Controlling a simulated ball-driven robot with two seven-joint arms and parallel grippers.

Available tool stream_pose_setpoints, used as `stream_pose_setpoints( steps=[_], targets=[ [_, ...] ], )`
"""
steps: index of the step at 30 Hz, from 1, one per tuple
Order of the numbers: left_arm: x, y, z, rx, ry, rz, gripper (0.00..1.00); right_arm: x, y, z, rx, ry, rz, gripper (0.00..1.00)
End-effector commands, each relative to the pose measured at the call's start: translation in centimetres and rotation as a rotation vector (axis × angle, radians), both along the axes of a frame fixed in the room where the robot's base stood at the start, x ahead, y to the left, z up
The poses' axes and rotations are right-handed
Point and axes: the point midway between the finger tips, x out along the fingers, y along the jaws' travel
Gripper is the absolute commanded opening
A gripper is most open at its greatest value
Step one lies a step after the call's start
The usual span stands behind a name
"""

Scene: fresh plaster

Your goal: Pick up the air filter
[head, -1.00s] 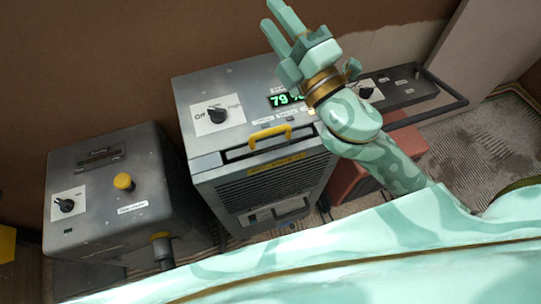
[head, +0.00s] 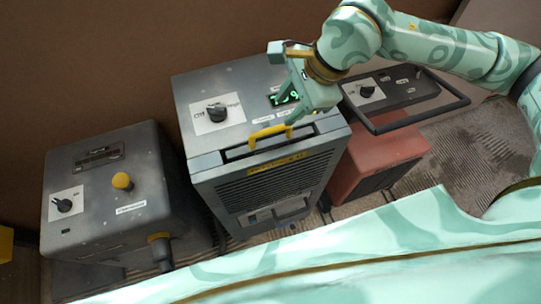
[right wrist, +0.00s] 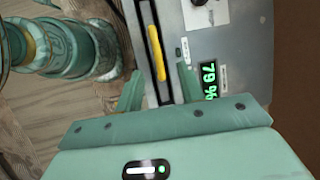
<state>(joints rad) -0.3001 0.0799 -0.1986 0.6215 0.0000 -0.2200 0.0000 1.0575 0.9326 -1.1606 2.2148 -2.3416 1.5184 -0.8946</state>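The air filter shows as a yellow handle (head: 270,135) in a dark slot along the top front edge of the grey machine (head: 265,180). The rest of the filter is hidden inside the machine. The handle also shows in the right wrist view (right wrist: 156,50). My right gripper (head: 300,112) is above the machine's top, close to the handle and partly over the green display. In the right wrist view its two fingers (right wrist: 159,88) are apart, with the lower end of the handle between them and nothing gripped. My left gripper is in neither current view.
A red unit (head: 375,160) stands to the right, under a dark panel with a rail (head: 400,90). A brown wall (head: 90,60) rises behind.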

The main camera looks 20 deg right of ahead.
Motion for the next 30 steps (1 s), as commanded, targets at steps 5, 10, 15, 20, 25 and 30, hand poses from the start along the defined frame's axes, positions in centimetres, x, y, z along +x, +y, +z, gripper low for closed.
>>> stream_pose_setpoints(
  steps=[5,10,15,20,25,30],
  targets=[
    [-0.1,0.0,-0.6,0.0,0.004,-0.001,0.65,0.6,1.4,-3.4,0.002,0.003,-0.001,0.38],
    [-0.2,0.0,-0.7,0.001,0.005,-0.001,0.65,0.8,1.9,-4.5,0.003,0.001,-0.001,0.38],
    [-0.3,0.0,-1.0,0.0,0.007,-0.002,0.65,0.8,2.1,-6.2,0.003,0.003,0.0,0.38],
    [-0.4,0.0,-1.6,-0.001,0.011,-0.002,0.65,1.0,2.9,-8.9,0.004,0.004,0.0,0.38],
    [-0.5,0.0,-1.6,0.0,0.012,-0.002,0.65,1.2,3.2,-9.5,0.003,0.0,-0.001,0.38],
    [-0.5,0.0,-1.6,0.0,0.012,-0.002,0.65,1.2,3.2,-9.5,0.003,0.0,-0.001,0.22]
  ],
)
